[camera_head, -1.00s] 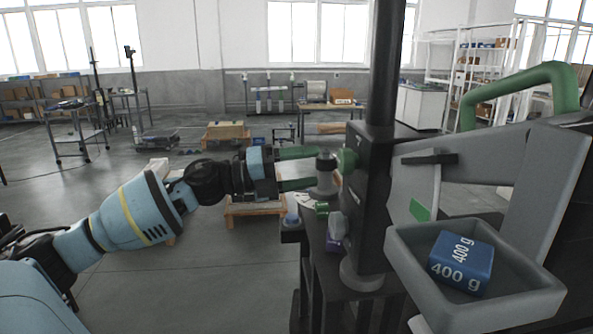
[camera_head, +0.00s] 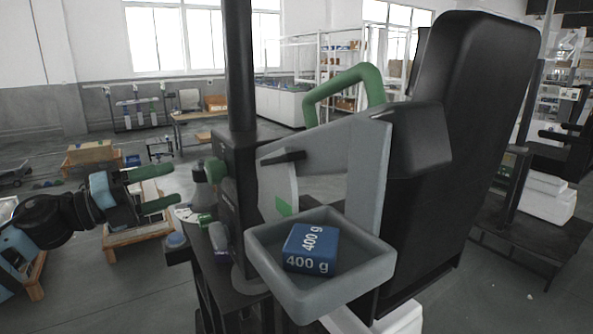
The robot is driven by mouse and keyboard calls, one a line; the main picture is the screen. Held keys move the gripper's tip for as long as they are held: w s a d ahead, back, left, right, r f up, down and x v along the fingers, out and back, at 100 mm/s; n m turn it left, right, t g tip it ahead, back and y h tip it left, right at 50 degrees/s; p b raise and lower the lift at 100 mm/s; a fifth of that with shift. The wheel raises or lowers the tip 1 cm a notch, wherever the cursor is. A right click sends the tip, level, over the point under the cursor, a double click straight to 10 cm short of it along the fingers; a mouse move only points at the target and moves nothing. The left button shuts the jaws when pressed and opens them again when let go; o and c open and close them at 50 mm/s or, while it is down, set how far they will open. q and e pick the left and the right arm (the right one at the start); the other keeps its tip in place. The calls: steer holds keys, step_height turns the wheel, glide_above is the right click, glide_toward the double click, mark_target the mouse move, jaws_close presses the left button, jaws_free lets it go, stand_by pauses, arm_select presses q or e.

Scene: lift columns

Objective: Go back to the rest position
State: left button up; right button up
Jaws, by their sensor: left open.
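My left gripper (camera_head: 168,188) has two green fingers spread apart with nothing between them. It is left of the black lift column (camera_head: 238,70) and a little apart from the grey knob (camera_head: 203,193) on the column's left side. A green knob (camera_head: 215,170) sits beside that grey one. A grey tray (camera_head: 262,262) on the column's grey bracket (camera_head: 362,165) holds a blue block (camera_head: 311,249) marked 400 g. My right gripper is not in view.
A green handle (camera_head: 340,88) arches behind the bracket. A large black body (camera_head: 470,120) stands right of the tray. Low wooden pallets (camera_head: 130,238) and a workbench (camera_head: 190,115) are behind on the left. Open floor lies at the lower left.

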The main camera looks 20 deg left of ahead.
arm_select(q)
steer(key=s+d+f+n+t+y, duration=0.1)
steer(key=s+d+f+n+y, duration=0.2)
steer(key=f+n, duration=0.9)
steer(key=s+f+n+t+y, duration=0.1)
steer(key=s+f+n+y, duration=0.3)
steer(key=f, duration=1.5)
steer(key=s+d+f+n+g+y+p, duration=0.1)
steer(key=s+d+f+n+g, duration=0.3)
steer(key=s+d+f+n, duration=0.2)
steer(key=s+d+f+n+g+y, duration=0.2)
steer(key=s+d+f+n, duration=0.5)
steer(key=s+d+f, duration=0.4)
steer(key=s+f+g, duration=0.1)
steer(key=s+f, duration=0.3)
steer(key=s, duration=0.3)
steer(key=shift+s+f+g+p, duration=0.3)
steer(key=shift+s+g+p, duration=0.05)
steer(key=shift+g, duration=0.05)
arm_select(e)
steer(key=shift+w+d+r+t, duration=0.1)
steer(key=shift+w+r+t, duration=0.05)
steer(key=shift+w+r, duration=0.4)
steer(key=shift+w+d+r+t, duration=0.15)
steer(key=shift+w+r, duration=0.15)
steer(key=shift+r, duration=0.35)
